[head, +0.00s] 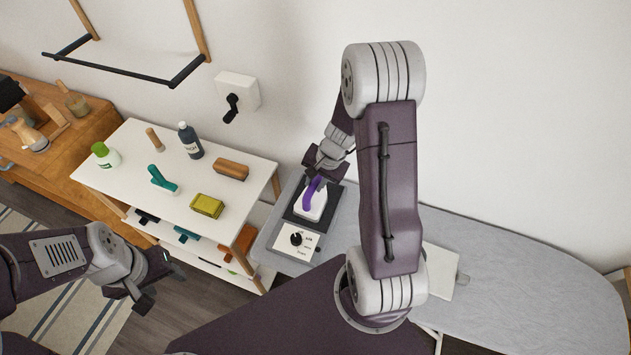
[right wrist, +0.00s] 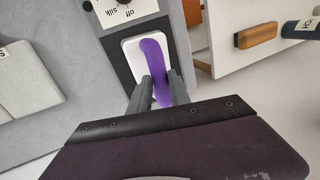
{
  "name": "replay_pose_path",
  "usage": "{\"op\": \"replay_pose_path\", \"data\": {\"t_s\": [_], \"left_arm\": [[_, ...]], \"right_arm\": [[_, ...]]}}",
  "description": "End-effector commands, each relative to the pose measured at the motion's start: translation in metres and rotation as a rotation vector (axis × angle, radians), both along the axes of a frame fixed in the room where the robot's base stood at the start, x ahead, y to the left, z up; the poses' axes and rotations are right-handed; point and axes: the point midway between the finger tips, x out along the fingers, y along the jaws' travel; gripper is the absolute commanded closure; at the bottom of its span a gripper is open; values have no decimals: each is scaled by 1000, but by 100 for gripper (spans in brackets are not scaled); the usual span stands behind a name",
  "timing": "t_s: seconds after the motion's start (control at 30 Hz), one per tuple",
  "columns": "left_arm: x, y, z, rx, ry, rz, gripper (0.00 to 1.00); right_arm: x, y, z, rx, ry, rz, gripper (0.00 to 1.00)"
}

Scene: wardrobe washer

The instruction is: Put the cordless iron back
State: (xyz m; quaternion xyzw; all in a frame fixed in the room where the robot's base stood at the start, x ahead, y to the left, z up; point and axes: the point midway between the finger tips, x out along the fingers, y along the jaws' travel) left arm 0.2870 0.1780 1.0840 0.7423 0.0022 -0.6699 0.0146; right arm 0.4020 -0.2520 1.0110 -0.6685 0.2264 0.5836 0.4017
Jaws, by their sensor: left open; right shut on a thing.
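The cordless iron (head: 313,207) has a white body and a purple handle. It is over the dark rest (head: 291,214) at the left end of the ironing board. My right gripper (head: 318,180) is shut on the purple handle from above. In the right wrist view the iron (right wrist: 132,60) lies within the outline of the dark rest (right wrist: 112,45), with the handle between my right fingers (right wrist: 161,90). I cannot tell whether its sole touches the rest. My left gripper (head: 152,280) is open and empty at the lower left, away from the iron.
A white dial panel (head: 297,239) adjoins the rest.

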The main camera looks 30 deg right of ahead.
Motion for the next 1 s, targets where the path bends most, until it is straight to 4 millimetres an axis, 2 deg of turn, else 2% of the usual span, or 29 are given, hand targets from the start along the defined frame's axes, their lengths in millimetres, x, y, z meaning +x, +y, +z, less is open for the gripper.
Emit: {"op": "replay_pose_path", "data": {"t_s": [0.6, 0.63, 0.7, 0.93, 0.97, 1.0], "left_arm": [[0, 0, -6, 0, 0, 0, 47], [0, 0, -5, 0, 0, 0, 47], [0, 0, -5, 0, 0, 0, 47], [0, 0, -5, 0, 0, 0, 47], [0, 0, -5, 0, 0, 0, 47], [0, 0, -5, 0, 0, 0, 47]], "right_arm": [[1, 0, -5, 0, -3, -1, 100], [1, 0, -4, 0, -3, -1, 71], [1, 0, -4, -1, -2, -1, 52], [0, 0, -4, 0, -1, 0, 51], [-1, 0, -5, 0, 1, 0, 49], [-1, 0, -5, 0, 1, 0, 37]]}}
